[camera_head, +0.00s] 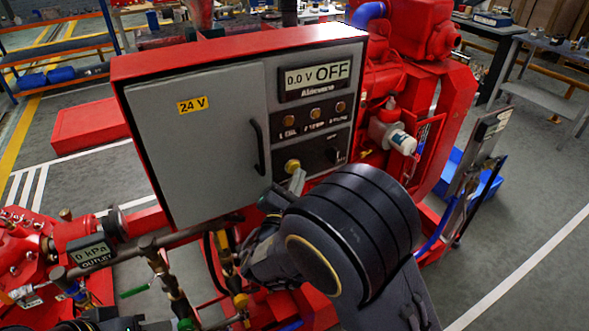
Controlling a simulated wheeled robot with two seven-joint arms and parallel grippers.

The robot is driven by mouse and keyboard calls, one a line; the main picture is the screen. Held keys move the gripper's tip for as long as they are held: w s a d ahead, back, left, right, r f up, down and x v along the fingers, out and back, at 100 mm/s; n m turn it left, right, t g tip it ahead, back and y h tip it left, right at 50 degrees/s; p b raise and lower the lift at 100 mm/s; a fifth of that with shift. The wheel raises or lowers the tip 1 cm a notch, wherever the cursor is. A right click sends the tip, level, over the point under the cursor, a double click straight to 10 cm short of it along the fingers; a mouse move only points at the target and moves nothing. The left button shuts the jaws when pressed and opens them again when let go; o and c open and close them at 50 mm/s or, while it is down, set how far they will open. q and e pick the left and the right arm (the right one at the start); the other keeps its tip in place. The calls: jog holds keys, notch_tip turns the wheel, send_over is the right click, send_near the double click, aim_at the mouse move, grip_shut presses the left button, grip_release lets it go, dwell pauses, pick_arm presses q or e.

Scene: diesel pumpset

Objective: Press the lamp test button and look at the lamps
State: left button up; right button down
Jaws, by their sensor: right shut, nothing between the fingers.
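The red control box (230,48) has a dark panel with three small round lamps in a row: left (289,121), middle (315,113) and right (340,106). They look dull amber-brown, with no clear glow. A yellow button (292,166) sits low on the panel's left side. My right gripper (298,181) is shut and empty, its fingertips at or just in front of this button; I cannot tell whether they touch. My right wrist hides the panel's lower edge. My left gripper cannot be made out.
A display (316,78) above the lamps reads 0.0 V OFF. A grey door (200,140) marked 24 V has a black handle (258,148). A dark knob (332,155) sits right of the button. An outlet gauge (90,253) and pipes stand lower left; red engine parts (415,30) stand behind.

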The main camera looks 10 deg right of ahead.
jog(key=shift+w+a, duration=0.15)
jog(key=shift+w, duration=0.25)
dwell(0.6)
jog(key=shift+s, duration=0.1)
jog(key=shift+s+d+b, duration=0.3)
jog(key=shift+s+b, duration=0.05)
jog(key=shift+s, duration=0.35)
jog(key=s, duration=0.1)
jog(key=s+d, duration=0.1)
jog(key=s, duration=0.1)
jog(key=s+d, duration=0.1)
jog(key=shift+s+b, duration=0.3)
jog(key=shift+b, duration=0.05)
dwell(0.8)
